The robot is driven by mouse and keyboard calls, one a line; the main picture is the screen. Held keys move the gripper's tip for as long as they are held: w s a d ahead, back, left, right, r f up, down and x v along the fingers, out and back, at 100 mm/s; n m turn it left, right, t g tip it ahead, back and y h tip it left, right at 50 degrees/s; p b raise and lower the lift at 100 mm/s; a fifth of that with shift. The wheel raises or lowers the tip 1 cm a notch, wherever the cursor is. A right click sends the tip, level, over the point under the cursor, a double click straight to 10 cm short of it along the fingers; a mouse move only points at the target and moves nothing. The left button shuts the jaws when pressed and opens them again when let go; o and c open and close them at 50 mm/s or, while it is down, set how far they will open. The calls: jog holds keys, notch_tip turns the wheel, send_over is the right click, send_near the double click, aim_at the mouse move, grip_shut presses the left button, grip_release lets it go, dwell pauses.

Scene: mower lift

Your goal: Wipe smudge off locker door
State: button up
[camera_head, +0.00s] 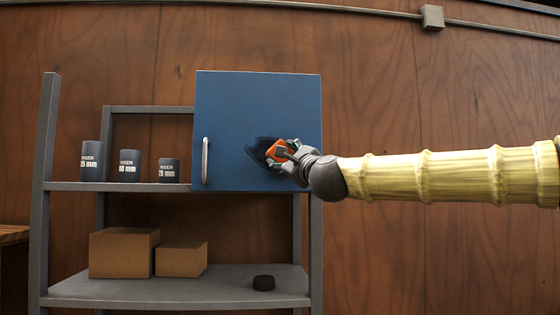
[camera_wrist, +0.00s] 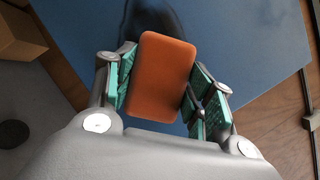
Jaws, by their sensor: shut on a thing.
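A blue locker door (camera_head: 225,110) with a silver handle on its left side is closed on the shelf unit. A dark smudge (camera_head: 258,150) lies on the door's lower middle; it also shows in the wrist view (camera_wrist: 150,18) just beyond the sponge. My gripper (camera_head: 280,152) is shut on an orange sponge (camera_wrist: 160,77), with green pads on either side of it. In the head view the sponge (camera_head: 277,151) is at the smudge's right edge. I cannot tell whether it touches the door. The gripper hides part of the door behind it.
Several dark riser cylinders (camera_head: 130,166) stand on the grey shelf left of the locker. Two cardboard boxes (camera_head: 125,253) and a black puck (camera_head: 263,283) sit on the lower shelf. The space right of the shelf unit is free except for my arm.

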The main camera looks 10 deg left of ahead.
jog(key=d, duration=0.2)
jog(key=w+d+b, duration=0.1)
jog(key=shift+d+f, duration=0.15)
jog(key=shift+d, duration=0.25)
jog(key=shift+a, duration=0.15)
jog(key=shift+s+a+b, duration=0.3)
jog(key=shift+s+a, duration=0.2)
jog(key=shift+a, duration=1.15)
jog(key=shift+s+a+b, duration=0.35)
jog(key=shift+s+a, duration=0.1)
jog(key=shift+a, duration=1.25)
jog(key=shift+s+a+b, duration=0.3)
jog(key=shift+s+a, duration=0.2)
jog(key=shift+a, duration=1.15)
jog(key=shift+s+a, duration=0.25)
jog(key=shift+a, duration=0.65)
jog(key=shift+s+a, duration=0.25)
jog(key=shift+a, duration=0.65)
jog(key=shift+a+r, duration=0.1)
jog(key=shift+r, duration=0.1)
jog(key=shift+r+p, duration=0.9)
jog(key=shift+r, duration=0.5)
